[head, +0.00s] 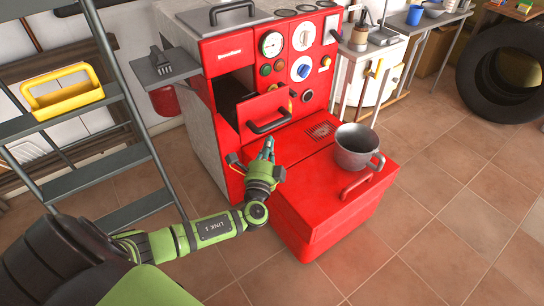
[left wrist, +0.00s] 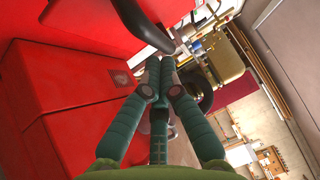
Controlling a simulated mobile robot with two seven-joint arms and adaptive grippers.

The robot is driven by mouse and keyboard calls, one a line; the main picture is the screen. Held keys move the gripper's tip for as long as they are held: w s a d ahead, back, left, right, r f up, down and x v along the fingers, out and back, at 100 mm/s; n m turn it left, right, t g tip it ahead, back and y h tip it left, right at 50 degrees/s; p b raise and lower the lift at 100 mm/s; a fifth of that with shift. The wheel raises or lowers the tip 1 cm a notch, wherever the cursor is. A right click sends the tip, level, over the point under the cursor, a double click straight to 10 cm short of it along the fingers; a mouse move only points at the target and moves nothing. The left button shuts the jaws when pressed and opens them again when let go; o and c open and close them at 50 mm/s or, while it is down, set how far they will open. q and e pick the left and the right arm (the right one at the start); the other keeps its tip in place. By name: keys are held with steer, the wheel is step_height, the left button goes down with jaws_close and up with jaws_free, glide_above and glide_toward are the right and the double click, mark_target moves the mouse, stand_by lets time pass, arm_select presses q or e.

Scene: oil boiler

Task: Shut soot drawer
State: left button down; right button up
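The soot drawer (head: 279,105) is a red-fronted drawer in the red boiler (head: 224,58). It stands out from the body, with a dark opening (head: 229,92) showing behind its front. Its black bar handle (head: 269,123) crosses the front, and a dark bar that looks like this handle (left wrist: 143,26) shows at the top of the left wrist view. My left gripper (head: 267,147) is just below and in front of the handle. Its green fingers (left wrist: 163,78) are brought together at the tips with nothing seen between them. I cannot tell whether they touch the drawer. My right gripper is out of view.
A red burner housing (head: 305,205) juts out below the drawer, with a grey pot (head: 354,150) on top. A metal rack (head: 98,157) with a yellow tray (head: 62,97) stands left. Tiled floor is clear at right.

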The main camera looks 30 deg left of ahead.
arm_select(q)
steer(key=shift+w+a+r, duration=0.1)
steer(key=shift+w+a, duration=0.1)
steer(key=shift+a, duration=0.45)
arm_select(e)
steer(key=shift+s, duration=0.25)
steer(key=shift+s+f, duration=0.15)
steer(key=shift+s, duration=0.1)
